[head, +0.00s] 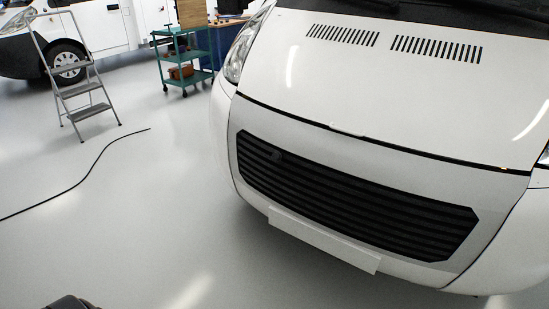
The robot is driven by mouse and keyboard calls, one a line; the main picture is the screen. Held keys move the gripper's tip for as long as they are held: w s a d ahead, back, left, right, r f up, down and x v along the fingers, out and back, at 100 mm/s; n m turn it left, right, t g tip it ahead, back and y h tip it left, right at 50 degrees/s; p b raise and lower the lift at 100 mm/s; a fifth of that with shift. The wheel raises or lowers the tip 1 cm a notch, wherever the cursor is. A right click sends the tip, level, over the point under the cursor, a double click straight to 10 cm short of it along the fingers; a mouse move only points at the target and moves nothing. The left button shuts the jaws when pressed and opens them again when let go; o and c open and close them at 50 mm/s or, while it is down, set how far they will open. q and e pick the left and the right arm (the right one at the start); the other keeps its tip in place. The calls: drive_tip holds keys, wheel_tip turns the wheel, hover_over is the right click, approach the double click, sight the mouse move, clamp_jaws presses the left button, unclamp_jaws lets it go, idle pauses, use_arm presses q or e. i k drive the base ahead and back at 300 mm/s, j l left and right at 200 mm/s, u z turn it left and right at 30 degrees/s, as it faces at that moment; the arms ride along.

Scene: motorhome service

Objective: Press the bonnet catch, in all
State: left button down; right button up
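The white bonnet (390,100) of a white motorhome fills the upper right of the head view. A thin dark gap runs along its front edge, above the nose panel. A small pale piece (347,132) shows at the middle of that gap; I cannot tell whether it is the bonnet catch. No other catch can be made out. A dark part, which looks like the top of my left gripper (72,302), just enters at the bottom left, well away from the vehicle. Its fingers are not visible. My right gripper is out of view.
Below the bonnet are a dark slatted grille (350,198) and a blank white plate (322,240). A step ladder (80,85), a green trolley (183,62) and a black cable (85,178) are on the left. The grey floor before the vehicle is clear.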

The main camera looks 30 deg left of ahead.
sight(276, 156)
drive_tip(key=i+j, duration=0.15)
drive_tip(key=j, duration=0.2)
drive_tip(key=i+j, duration=0.2)
drive_tip(key=j, duration=0.2)
drive_tip(key=i+j, duration=0.15)
drive_tip(key=j, duration=0.2)
drive_tip(key=i+j, duration=0.2)
drive_tip(key=j, duration=0.15)
drive_tip(key=i+j, duration=0.15)
drive_tip(key=j, duration=0.2)
drive_tip(key=j+u, duration=0.05)
